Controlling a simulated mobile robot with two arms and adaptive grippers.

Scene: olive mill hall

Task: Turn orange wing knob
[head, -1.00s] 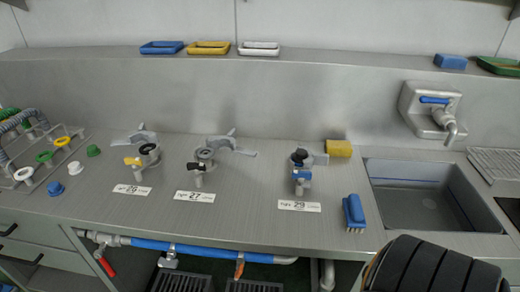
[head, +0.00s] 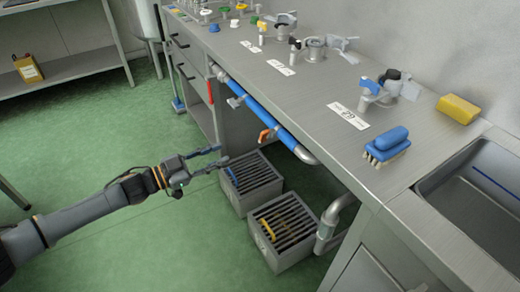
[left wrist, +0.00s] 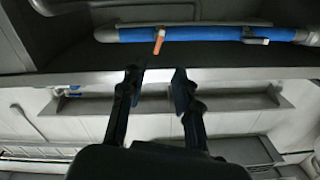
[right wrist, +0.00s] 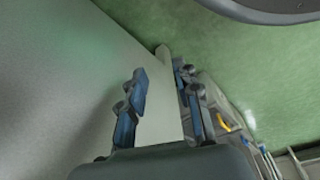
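The orange wing knob (head: 266,134) sits on the blue pipe (head: 250,112) under the counter's front edge. In the left wrist view the orange knob (left wrist: 159,41) is on the blue pipe (left wrist: 205,34), beyond the fingertips. My left gripper (head: 222,157) reaches in from the left, open and empty, left of the knob and apart from it. Its two spread fingers also show in the left wrist view (left wrist: 157,78). My right gripper (right wrist: 160,80) is open in its wrist view; a pale strip lies behind the fingers. It is not in the head view.
Two grey grated crates (head: 238,196) (head: 268,262) stand on the green floor below the pipe. A grey drain pipe (head: 330,228) is to their right. The counter (head: 300,95) above carries valves, a blue brush (head: 387,146) and a yellow sponge (head: 458,109). The floor on the left is largely clear.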

